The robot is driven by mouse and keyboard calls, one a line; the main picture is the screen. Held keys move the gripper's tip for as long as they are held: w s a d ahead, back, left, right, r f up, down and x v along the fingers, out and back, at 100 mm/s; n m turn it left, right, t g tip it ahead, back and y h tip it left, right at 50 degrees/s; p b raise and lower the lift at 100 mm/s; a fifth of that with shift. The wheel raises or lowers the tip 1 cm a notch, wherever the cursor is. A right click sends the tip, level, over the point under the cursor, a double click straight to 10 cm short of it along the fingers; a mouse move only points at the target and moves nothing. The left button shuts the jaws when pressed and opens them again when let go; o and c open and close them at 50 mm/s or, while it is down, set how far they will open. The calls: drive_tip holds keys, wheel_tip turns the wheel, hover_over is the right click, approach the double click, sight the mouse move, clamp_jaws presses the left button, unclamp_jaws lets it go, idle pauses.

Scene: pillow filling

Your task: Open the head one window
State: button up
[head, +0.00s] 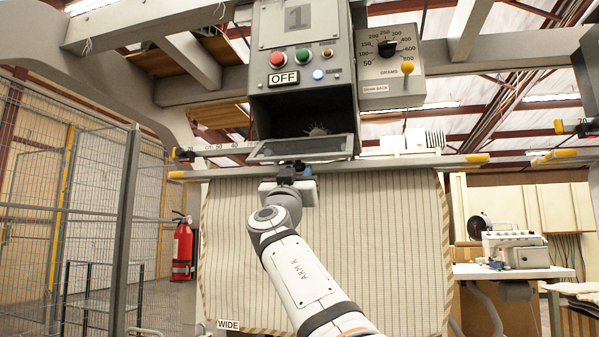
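Head one (304,75) is the grey box marked 1 at the top centre. It has red and green buttons and a sign reading OFF. Its window (300,148) is a framed grey pane, tilted outward at the bottom of the box front. Above the pane, the dark cavity shows, with a small pale tuft (317,130) inside. My gripper (292,168) is just under the pane's lower edge, left of its middle. I cannot tell whether it touches the pane. Its fingers are mostly hidden, so their opening does not show.
A striped cloth panel (380,240) hangs behind my arm, below a horizontal rail. A dial box (389,65) with an orange-knobbed lever is right of head one. A wire fence (60,200) and red extinguisher (182,250) stand left. A table with a machine (513,249) stands right.

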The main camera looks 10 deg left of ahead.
drive_tip(key=o, duration=0.3)
drive_tip(key=shift+r, duration=0.15)
drive_tip(key=shift+s, duration=0.1)
drive_tip(key=b+v, duration=0.4)
drive_tip(key=v, duration=0.3)
drive_tip(key=shift+s+f, duration=0.3)
